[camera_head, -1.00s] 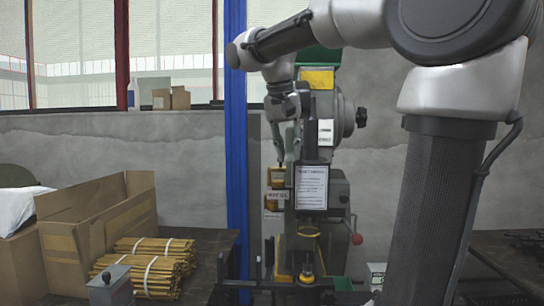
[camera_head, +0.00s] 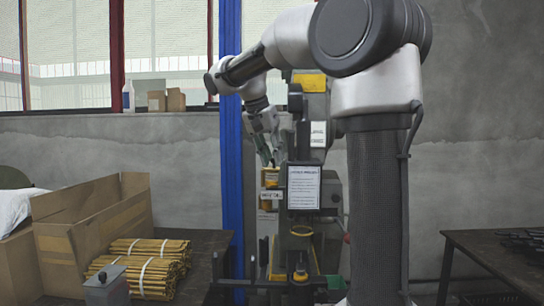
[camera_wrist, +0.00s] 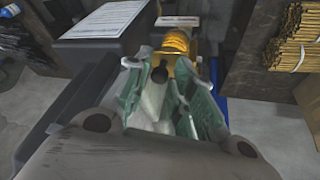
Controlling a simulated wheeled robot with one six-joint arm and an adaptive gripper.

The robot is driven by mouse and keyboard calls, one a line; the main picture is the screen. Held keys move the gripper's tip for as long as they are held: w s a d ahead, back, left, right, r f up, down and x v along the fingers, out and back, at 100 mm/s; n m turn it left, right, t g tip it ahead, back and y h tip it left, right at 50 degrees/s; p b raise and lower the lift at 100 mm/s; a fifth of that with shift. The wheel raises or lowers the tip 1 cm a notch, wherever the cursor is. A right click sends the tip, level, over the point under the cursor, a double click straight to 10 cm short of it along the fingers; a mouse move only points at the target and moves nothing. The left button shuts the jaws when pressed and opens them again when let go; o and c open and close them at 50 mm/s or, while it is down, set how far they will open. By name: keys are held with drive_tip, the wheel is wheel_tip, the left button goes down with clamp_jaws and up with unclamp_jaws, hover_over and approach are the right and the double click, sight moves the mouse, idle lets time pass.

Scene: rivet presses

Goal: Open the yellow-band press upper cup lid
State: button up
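The green press with the yellow band (camera_head: 309,82) stands at the centre of the head view, partly hidden behind my arm. Its small yellow upper cup (camera_head: 270,177) sits on the press's left side, above a second yellow cup (camera_head: 269,200) with a white label. My gripper (camera_head: 270,160) points down just above the upper cup. In the wrist view my gripper (camera_wrist: 157,72) has its green-padded fingers apart, with a dark round knob (camera_wrist: 160,74) showing between the tips. A yellow cup part (camera_wrist: 176,42) lies just beyond them. Whether the fingers touch the knob or lid is unclear.
A white sign (camera_head: 304,187) on a dark panel stands right beside the cups. A blue post (camera_head: 231,180) is close on the left. A cardboard box (camera_head: 90,225) and bundled yellow sticks (camera_head: 150,262) are at left. A dark table (camera_head: 490,245) is at right.

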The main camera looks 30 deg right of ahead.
drive_tip(key=shift+f, duration=0.15)
clamp_jaws()
drive_tip(key=shift+d+n, duration=0.15)
drive_tip(key=shift+n, duration=0.15)
drive_tip(key=n, duration=0.1)
drive_tip(key=n+t, duration=0.1)
drive_tip(key=n, duration=0.1)
drive_tip(key=shift+w+d+n+t+y, duration=0.3)
drive_tip(key=shift+w+d+y, duration=0.1)
drive_tip(key=n, duration=0.1)
drive_tip(key=n+y, duration=0.1)
drive_tip(key=n, duration=0.1)
drive_tip(key=w+n+t, duration=0.1)
drive_tip(key=shift+d, duration=0.25)
drive_tip(key=shift+w+a+n+y, duration=0.1)
drive_tip(key=shift+w+n+y, duration=0.5)
drive_tip(key=shift+n, duration=1.15)
drive_tip(key=shift+w+a+n+y, duration=0.1)
drive_tip(key=shift+w+n+y, duration=0.25)
drive_tip(key=shift+n+y, duration=1.05)
drive_tip(key=shift+w+a+n+y, duration=0.1)
drive_tip(key=shift+w+n+y, duration=0.3)
drive_tip(key=shift+n, duration=1.75)
